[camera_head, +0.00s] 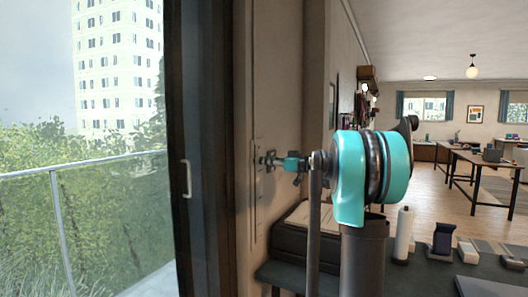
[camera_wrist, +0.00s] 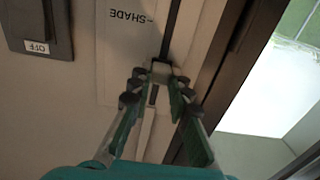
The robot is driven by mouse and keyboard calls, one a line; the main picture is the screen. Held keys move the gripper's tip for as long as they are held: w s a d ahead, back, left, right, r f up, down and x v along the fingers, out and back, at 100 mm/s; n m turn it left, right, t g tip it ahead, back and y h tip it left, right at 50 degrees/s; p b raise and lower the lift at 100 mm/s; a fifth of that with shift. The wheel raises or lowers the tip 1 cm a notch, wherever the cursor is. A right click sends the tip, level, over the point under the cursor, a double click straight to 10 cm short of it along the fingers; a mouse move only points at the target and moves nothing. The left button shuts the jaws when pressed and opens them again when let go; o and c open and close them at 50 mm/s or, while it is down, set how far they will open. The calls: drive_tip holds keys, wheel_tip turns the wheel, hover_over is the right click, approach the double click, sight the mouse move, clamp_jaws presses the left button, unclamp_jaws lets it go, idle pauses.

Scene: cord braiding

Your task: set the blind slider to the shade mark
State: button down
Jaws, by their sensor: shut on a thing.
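The blind slider's pale panel (camera_wrist: 112,75) is on the wall, with a dark slot (camera_wrist: 173,25) running along it. The word SHADE (camera_wrist: 128,16) is printed upside down in the wrist view, with a short mark beside the slot. The slider knob (camera_wrist: 161,68) sits lower in that picture than the SHADE mark, apart from it. My gripper (camera_wrist: 158,82) is shut on the knob, a finger on either side. In the head view my gripper (camera_head: 270,160) reaches the panel (camera_head: 257,205) on the wall; the knob is hard to make out there.
A dark switch box (camera_wrist: 58,30) with an OFF label is beside the panel. A dark door frame (camera_head: 205,150) with a pale handle (camera_head: 187,178) stands left of the panel. A dark case (camera_head: 300,240) rests on a bench below my arm.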

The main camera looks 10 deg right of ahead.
wheel_tip(320, 180, down, 5)
drive_tip(key=shift+f, duration=0.1)
drive_tip(key=c, duration=1.4)
unclamp_jaws()
drive_tip(key=v, duration=1.2)
